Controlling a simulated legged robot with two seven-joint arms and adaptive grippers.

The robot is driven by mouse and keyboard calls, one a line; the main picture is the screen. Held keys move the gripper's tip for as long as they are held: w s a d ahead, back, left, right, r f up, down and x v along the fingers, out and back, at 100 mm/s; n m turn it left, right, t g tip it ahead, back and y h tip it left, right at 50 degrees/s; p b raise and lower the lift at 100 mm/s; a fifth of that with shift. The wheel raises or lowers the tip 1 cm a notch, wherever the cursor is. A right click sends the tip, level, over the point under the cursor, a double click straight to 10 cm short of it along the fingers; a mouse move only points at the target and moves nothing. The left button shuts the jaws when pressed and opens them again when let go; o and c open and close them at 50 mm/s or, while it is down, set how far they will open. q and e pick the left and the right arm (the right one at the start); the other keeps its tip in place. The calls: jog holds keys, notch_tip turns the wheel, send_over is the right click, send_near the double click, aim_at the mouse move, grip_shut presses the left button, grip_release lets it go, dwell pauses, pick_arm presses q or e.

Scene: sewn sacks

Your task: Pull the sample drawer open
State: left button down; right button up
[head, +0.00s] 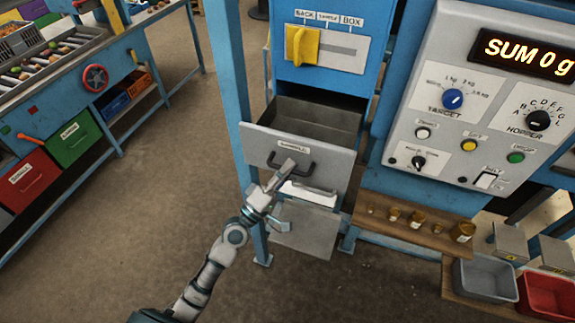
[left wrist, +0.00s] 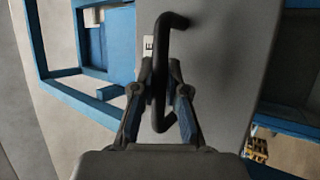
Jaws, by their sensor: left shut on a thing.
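The sample drawer (head: 300,148) has a grey front with a small label and a black handle. In the head view it stands out from the blue cabinet, and its empty-looking metal inside shows behind the front. My left gripper (head: 283,172) is at the drawer front, with its fingers on the handle. In the left wrist view the black handle (left wrist: 161,70) passes between the two fingers of my left gripper (left wrist: 160,95), which are shut on it. My right gripper is not in view.
A yellow slider (head: 302,46) sits on the cabinet above the drawer. A control panel (head: 480,110) with knobs is at the right, over a wooden shelf (head: 410,229) with brass weights. Grey and red trays (head: 547,297) stand at lower right. The floor at left is clear.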

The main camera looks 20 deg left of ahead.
pick_arm(q)
jog(key=shift+w+d+f, duration=0.1)
jog(key=shift+d+f, duration=0.05)
jog(key=shift+f, duration=0.15)
jog(key=c, duration=1.2)
grip_release()
jog(key=shift+w+d+r, duration=0.1)
jog(key=shift+w, duration=0.05)
jog(key=v, duration=1.2)
